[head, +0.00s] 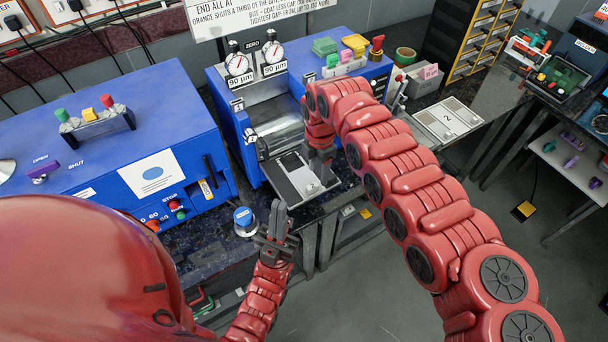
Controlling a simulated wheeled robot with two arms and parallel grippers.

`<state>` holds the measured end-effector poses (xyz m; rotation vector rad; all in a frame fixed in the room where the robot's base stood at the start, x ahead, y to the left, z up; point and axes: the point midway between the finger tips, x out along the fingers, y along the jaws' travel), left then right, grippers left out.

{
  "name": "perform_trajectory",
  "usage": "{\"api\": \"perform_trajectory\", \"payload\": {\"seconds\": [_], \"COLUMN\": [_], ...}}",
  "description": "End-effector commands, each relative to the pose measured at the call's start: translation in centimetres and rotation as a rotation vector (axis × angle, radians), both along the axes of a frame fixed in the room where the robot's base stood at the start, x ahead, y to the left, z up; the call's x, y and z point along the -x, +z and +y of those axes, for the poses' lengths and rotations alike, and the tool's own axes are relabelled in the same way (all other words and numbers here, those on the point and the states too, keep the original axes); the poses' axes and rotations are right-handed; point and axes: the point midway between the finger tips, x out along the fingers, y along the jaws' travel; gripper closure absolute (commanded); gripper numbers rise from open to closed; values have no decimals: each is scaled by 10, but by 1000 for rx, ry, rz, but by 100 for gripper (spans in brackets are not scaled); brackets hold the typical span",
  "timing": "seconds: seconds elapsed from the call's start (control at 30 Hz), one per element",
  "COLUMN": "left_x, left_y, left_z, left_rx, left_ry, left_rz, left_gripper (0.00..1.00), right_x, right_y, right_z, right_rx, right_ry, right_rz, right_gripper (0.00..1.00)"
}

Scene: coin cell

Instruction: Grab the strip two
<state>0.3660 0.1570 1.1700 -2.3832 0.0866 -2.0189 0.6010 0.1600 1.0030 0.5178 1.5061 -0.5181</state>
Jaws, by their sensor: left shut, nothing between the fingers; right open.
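I cannot tell for sure which thing is strip two. A pale flat tray (462,122) with a "2" on it lies on the bench at the right, and I see no gripper at it. A dark flat piece (291,162) lies on the light feed plate (281,180) in front of the roller machine. My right gripper (321,178) points down at the right side of this plate, open; its fingertips are small and partly merge with the plate. My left gripper (279,208) is shut and empty, pointing up in front of the plate.
The blue roller machine (222,93) carries two dials marked 90 µm. A larger blue machine (130,100) stands at the left. A tape roll (405,56) and grey box (422,84) stand behind the tray.

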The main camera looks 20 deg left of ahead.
Motion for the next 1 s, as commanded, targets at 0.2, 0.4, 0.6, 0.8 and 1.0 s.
{"api": "perform_trajectory", "payload": {"seconds": [0.2,0.4,0.6,0.8,1.0], "left_x": [0,0,0,0,0], "left_y": [27,29,28,28,28], "left_z": [0,0,0,0,0], "left_rx": [0,0,0,0,0], "left_ry": [0,0,0,0,0], "left_rz": [-1,0,0,0,-1], "left_gripper": [100,100,100,100,100], "right_x": [7,6,5,5,5], "right_y": [-30,-48,-48,-48,-48], "right_z": [5,3,3,3,3], "right_rx": [-3,0,0,-1,-1], "right_ry": [1,0,0,0,-1], "right_rz": [2,1,0,-1,-1], "right_gripper": [43,43,43,75,100]}}
